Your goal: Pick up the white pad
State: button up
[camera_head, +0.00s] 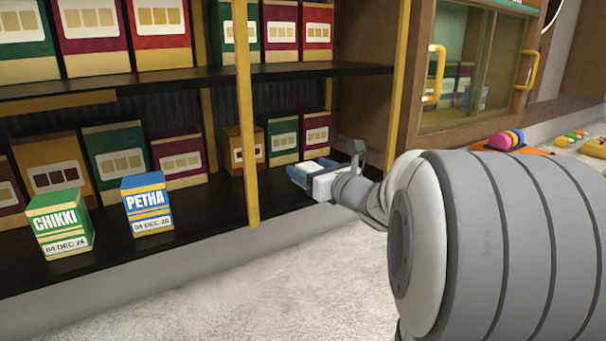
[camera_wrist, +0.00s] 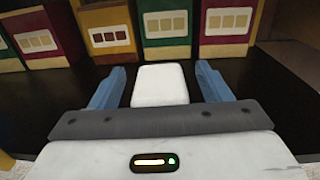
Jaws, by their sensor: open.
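The white pad (camera_wrist: 160,86) is a small pale block with rounded corners on the dark lower shelf. In the wrist view it lies between the two blue fingers of my gripper (camera_wrist: 161,68), with a dark gap on each side. Its near end meets the grey edge of my gripper's palm in the picture, and I cannot tell whether they touch. In the head view my gripper (camera_head: 308,171) reaches in over the lower shelf, right of a yellow post. My gripper is open and holds nothing.
The yellow post (camera_head: 245,115) stands left of my gripper. Several sweet boxes stand behind it, among them a green box (camera_wrist: 165,22). A green CHIKKI box (camera_head: 60,222) and a blue PETHA box (camera_head: 147,204) stand left on the lower shelf (camera_head: 100,268).

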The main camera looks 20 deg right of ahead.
jog(key=c, duration=1.1)
jog(key=shift+r, duration=0.15)
